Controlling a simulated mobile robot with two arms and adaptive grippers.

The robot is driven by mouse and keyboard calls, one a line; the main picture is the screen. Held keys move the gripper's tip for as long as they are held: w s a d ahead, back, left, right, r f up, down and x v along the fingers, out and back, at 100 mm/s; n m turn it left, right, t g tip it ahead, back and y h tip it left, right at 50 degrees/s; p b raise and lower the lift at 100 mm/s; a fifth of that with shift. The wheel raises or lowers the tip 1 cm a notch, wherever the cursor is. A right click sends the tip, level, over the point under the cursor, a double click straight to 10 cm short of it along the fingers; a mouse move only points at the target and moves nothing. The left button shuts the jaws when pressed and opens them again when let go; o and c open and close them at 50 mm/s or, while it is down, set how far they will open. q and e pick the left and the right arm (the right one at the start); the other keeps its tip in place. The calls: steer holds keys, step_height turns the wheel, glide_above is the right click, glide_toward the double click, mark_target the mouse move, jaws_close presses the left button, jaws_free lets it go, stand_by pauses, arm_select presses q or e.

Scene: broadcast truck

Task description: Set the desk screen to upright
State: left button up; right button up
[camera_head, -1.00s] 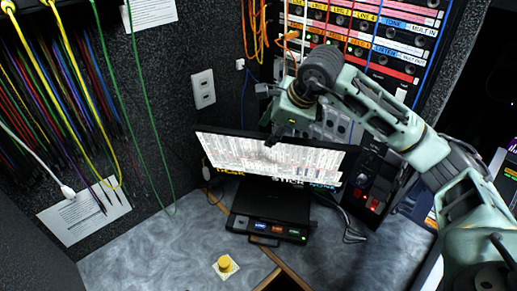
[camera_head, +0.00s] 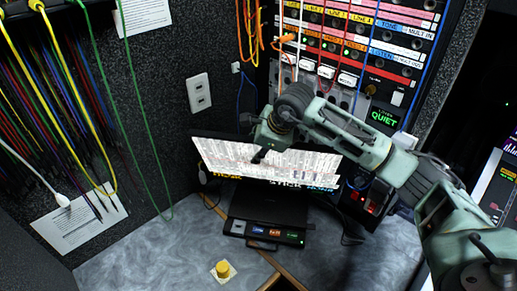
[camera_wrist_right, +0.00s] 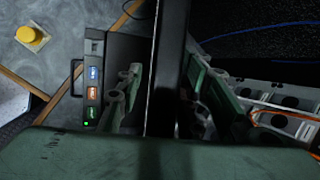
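The desk screen (camera_head: 225,158) stands at the back of the desk, lit with a pale picture and large lettering along its lower edge. It looks tilted, and its exact angle is hard to tell. My right gripper (camera_head: 262,152) is at its top edge, with one dark fingertip in front of the lit face. In the right wrist view, the screen shows edge-on as a dark band (camera_wrist_right: 170,60) between the two fingers of the gripper (camera_wrist_right: 165,98). The fingers are apart, and a gap shows beside the front one. My left gripper is not in view.
A dark base unit with coloured buttons (camera_head: 268,232) sits below the screen. A yellow button (camera_head: 223,269) is on the desk in front. A rack with cables (camera_head: 385,40) rises behind. Cables hang at the left wall. The front left desk surface is clear.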

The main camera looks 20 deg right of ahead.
steer(key=shift+c, duration=0.6)
jaws_close()
